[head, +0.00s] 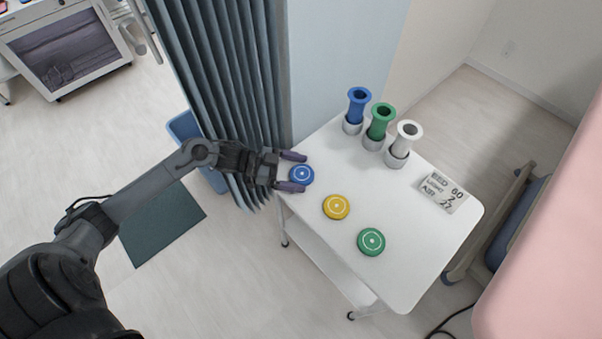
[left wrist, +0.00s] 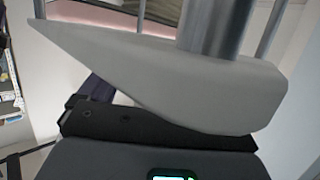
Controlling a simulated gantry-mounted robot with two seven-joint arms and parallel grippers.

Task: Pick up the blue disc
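The blue disc (head: 302,174) lies near the left corner of the white table top (head: 420,270). My left gripper (head: 296,172) reaches in from the left with its purple-tipped fingers apart, one on each side of the disc in the picture. It looks open, and I cannot tell whether either finger touches the disc. In the left wrist view a pale tapered slab fills much of the picture, with a small purple part (left wrist: 98,88) beside it; the disc does not show there. My right gripper is not in view.
A yellow disc (head: 336,207) and a green disc (head: 371,242) lie nearby on the table. Blue (head: 357,104), green (head: 379,122) and white (head: 408,141) flared tubes stand in holders behind. A label card (head: 442,193) lies right. A curtain (head: 225,80) hangs close behind my gripper.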

